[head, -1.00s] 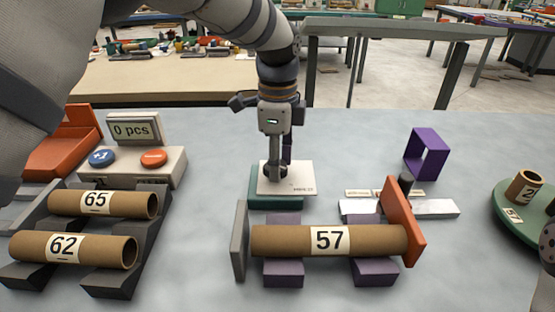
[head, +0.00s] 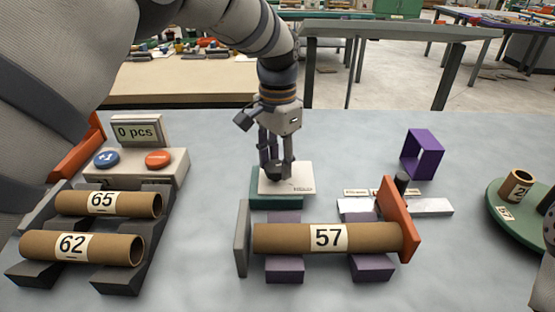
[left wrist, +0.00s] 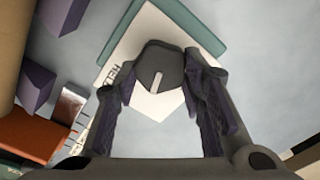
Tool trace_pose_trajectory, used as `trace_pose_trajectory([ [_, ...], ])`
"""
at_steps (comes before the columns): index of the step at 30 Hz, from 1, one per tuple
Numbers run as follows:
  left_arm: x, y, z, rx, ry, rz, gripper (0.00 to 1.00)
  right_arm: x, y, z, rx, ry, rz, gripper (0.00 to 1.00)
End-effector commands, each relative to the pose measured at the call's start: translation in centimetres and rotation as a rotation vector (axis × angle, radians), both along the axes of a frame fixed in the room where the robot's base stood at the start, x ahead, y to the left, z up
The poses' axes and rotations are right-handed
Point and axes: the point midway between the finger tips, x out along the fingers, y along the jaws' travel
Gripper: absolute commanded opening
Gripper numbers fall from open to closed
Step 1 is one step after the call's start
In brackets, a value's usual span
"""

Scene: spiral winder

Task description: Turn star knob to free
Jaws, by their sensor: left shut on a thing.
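The star knob (head: 273,173) is dark and sits on a white plate (head: 297,180) over a teal block (head: 277,203). In the left wrist view, the star knob (left wrist: 158,68) has a pale pointer line, and the plate's lettering is partly hidden by a finger. My left gripper (head: 276,165) comes down from above and is shut on the knob, one finger on each side. It also shows in the left wrist view (left wrist: 160,82). My right gripper is not in view; only part of my right arm shows at the right edge.
A tube marked 57 (head: 285,238) lies on purple supports in front, between a grey plate (head: 243,238) and an orange plate (head: 398,215). Tubes 65 (head: 130,204) and 62 (head: 110,248) rest at left, near a counter box (head: 130,163). A purple frame (head: 424,152) stands at right.

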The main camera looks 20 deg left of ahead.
Motion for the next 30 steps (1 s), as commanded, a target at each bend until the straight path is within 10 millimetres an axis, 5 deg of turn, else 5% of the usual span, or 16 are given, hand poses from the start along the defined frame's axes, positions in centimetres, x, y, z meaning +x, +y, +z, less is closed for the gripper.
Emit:
trace_pose_trajectory([
  [30,-0.01,0.31,-0.15,0.001,0.003,0.942,0.09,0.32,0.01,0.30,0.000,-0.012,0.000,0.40],
])
